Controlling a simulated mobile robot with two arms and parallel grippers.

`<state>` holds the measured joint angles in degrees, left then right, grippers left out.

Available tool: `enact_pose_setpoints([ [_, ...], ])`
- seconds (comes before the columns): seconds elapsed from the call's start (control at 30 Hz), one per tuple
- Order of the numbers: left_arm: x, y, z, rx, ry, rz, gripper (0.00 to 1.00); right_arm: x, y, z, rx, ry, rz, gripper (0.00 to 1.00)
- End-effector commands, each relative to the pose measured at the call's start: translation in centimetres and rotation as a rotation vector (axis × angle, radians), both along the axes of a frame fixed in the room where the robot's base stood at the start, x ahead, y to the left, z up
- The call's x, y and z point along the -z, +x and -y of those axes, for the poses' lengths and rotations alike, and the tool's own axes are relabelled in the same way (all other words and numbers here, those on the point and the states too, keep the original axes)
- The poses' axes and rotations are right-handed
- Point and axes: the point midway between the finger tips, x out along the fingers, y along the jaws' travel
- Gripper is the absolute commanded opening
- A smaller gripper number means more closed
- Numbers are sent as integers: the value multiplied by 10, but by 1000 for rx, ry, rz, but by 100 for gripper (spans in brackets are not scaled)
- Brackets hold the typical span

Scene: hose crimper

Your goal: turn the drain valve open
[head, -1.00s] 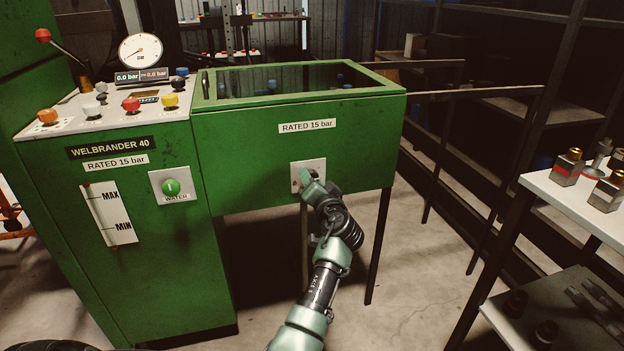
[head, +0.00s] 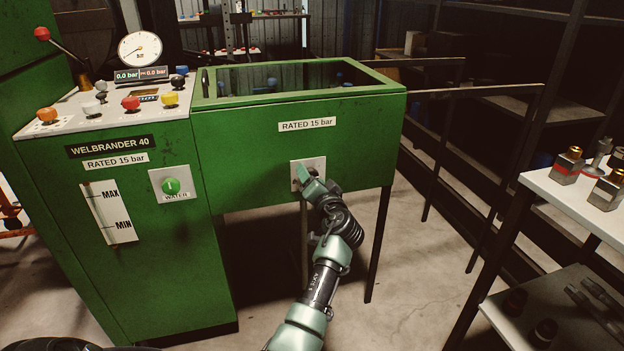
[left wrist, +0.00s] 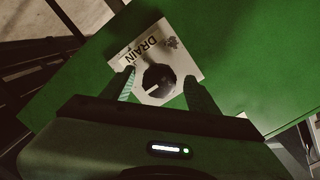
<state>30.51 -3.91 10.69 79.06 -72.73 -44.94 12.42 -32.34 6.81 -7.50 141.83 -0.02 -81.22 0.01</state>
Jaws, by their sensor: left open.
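The drain valve is a dark round knob (left wrist: 158,78) with a white pointer line, on a white plate marked DRAIN (left wrist: 125,56). In the head view the plate (head: 318,164) is on the front of the green tank, and my gripper hides most of the knob. My left gripper (head: 306,177) is at the plate. In the left wrist view its open fingers (left wrist: 160,86) are on either side of the knob, with gaps showing; contact cannot be made out. My right gripper is not in view.
The gauge (head: 140,49) stands on top, above a 0.0 bar display. A white shelf with fittings (head: 568,166) is at the right. Floor is clear between.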

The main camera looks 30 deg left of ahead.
Motion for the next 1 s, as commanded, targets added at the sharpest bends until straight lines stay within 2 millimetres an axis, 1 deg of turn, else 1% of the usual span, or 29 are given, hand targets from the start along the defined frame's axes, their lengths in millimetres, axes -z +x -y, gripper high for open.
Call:
enact_pose_setpoints([
  [0.07, 0, -3, 4, 1, -1, -2, 60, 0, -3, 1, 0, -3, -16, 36],
  [0.27, -3, -18, 22, 2, -1, 0, 60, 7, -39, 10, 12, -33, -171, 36],
  [0.4, -5, -35, 42, 2, -1, 0, 60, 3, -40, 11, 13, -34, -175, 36],
  [0.6, -6, -48, 57, 1, -1, 0, 60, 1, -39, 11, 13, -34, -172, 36],
  [1.0, -6, -50, 59, 1, 1, 0, 60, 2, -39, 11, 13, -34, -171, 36],
])
